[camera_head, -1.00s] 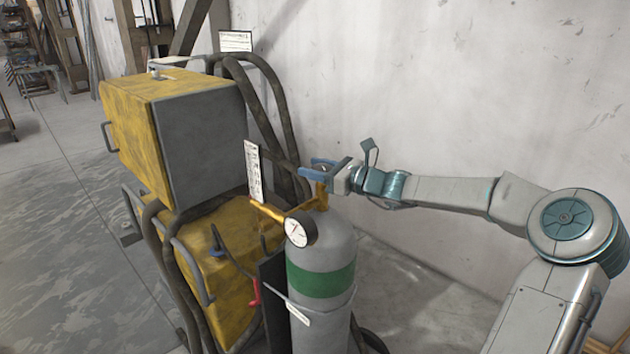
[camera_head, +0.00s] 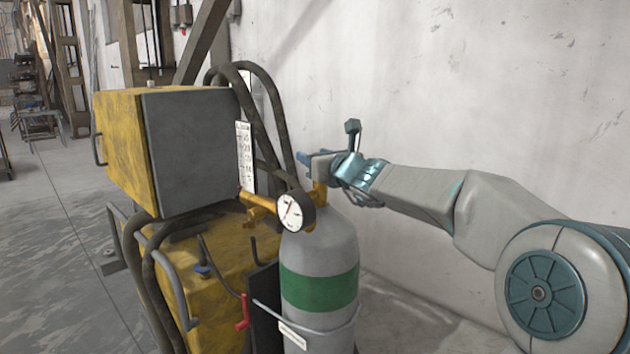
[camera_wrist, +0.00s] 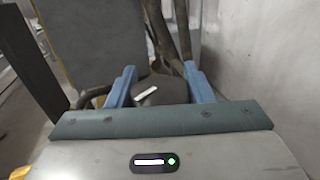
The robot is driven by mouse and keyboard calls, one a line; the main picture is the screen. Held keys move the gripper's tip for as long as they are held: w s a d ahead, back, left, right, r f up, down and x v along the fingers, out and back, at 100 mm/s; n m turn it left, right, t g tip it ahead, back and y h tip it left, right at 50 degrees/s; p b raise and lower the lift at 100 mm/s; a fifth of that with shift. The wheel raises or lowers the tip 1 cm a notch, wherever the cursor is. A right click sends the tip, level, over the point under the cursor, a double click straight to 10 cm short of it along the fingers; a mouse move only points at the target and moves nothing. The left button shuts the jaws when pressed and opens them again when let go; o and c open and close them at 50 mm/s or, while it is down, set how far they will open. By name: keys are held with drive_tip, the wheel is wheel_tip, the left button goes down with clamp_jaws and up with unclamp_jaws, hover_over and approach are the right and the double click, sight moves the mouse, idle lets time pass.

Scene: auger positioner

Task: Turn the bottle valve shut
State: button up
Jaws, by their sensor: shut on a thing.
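The gas bottle (camera_head: 320,250) stands upright in the middle of the head view, grey with a green band. A brass valve body (camera_head: 320,194) sits on its top, with a round white pressure gauge (camera_head: 291,214) at its side. My gripper (camera_head: 307,160) is at the top of the valve, coming in from the right. In the wrist view, its two blue fingers (camera_wrist: 160,88) stand on either side of a dark round valve knob (camera_wrist: 158,92) with a white mark. The gripper is shut on this knob. In the head view the fingers and wrist mostly hide the knob.
A yellow and grey welding machine (camera_head: 195,150) stands close at the left of the bottle. Dark hoses (camera_head: 270,90) loop behind it. A pale wall (camera_head: 450,90) closes the right and back. Open floor (camera_head: 60,250) lies at the far left.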

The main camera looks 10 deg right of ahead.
drive_tip(key=shift+f+m+t+h+b, duration=0.1)
drive_tip(key=shift+m+t+h+b, duration=0.15)
drive_tip(key=shift+m+h+b, duration=1.15)
drive_tip(key=shift+f+t+h+b, duration=0.2)
drive_tip(key=shift+h+b, duration=0.5)
drive_tip(key=shift+b, duration=1.55)
drive_tip(key=shift+d+r+m+h+b, duration=0.25)
drive_tip(key=shift+m+h+b, duration=0.25)
drive_tip(key=shift+h+b, duration=0.5)
drive_tip(key=shift+r+b, duration=0.15)
drive_tip(key=shift+b, duration=0.3)
drive_tip(key=o, duration=1)
wheel_tip(320, 180, up, 5)
drive_tip(key=p, duration=0.4)
drive_tip(key=shift+p, duration=0.4)
drive_tip(key=d+p, duration=0.1)
drive_tip(key=s+d+r+p, duration=0.1)
drive_tip(key=p, duration=0.1)
drive_tip(key=shift+s+d, duration=0.15)
drive_tip(key=s+d+r+p, duration=0.4)
drive_tip(key=d+p, duration=0.3)
drive_tip(key=p, duration=0.2)
drive_tip(key=shift+s+d+r, duration=0.35)
drive_tip(key=shift+d+r, duration=0.05)
drive_tip(key=shift+r, duration=0.05)
